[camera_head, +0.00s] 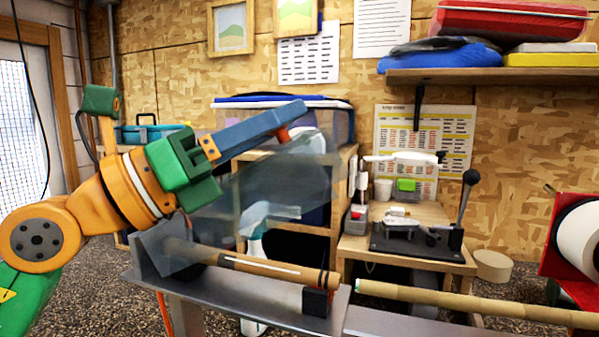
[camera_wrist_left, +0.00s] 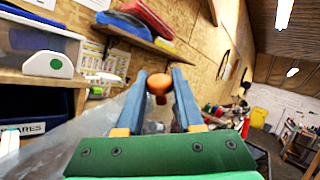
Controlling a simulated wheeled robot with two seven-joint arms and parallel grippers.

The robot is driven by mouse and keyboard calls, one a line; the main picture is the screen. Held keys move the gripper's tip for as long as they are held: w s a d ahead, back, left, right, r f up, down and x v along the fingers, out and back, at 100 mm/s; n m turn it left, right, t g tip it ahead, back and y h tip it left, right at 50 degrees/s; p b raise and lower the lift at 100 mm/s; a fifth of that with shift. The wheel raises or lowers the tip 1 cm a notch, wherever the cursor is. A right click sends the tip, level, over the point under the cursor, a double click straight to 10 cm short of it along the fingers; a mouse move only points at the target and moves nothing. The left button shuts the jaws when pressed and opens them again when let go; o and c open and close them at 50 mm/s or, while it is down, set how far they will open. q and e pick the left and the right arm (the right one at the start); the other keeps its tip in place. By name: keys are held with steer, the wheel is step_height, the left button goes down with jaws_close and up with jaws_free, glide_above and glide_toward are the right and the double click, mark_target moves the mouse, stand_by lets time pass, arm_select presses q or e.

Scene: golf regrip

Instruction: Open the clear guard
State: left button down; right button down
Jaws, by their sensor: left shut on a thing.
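The clear guard (camera_head: 290,180) is a see-through bluish panel, tilted up above the metal bench (camera_head: 235,285). Its orange knob (camera_head: 282,135) is near its upper edge and also shows in the left wrist view (camera_wrist_left: 159,85). My left gripper (camera_head: 288,115) is shut on this knob, its blue fingers on either side of it. A brown-gripped club (camera_head: 270,265) lies along the bench below the guard, on a dark block (camera_head: 316,301). The guard's lower edge is hard to make out. My right gripper is not in view.
A tan tube (camera_head: 470,302) lies at the right, apart from the club. A small wooden table (camera_head: 455,262) with a black-handled lever tool (camera_head: 410,240) stands behind. A spray bottle (camera_head: 254,235) shows behind the bench. A loaded shelf (camera_head: 490,76) is on the wall.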

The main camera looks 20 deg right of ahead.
arm_select(q)
steer(key=w+a+r+n+t+y+p, duration=0.1)
steer(key=w+a+r+n+t+y, duration=0.1)
steer(key=w+a+r+n+t, duration=0.3)
steer(key=w+a+r+n+t+y, duration=0.2)
steer(key=w+a+r+n+t, duration=0.3)
steer(key=a+n+t, duration=0.4)
steer(key=shift+w+a+r+n+t+p, duration=0.15)
steer(key=shift+w+a+n+t+p, duration=0.3)
steer(key=shift+a+n, duration=1.3)
steer(key=shift+d+n, duration=0.55)
steer(key=shift+d, duration=0.05)
steer(key=c, duration=0.8)
jaws_free()
steer(key=shift+o, duration=1.3)
steer(key=shift+d, duration=0.25)
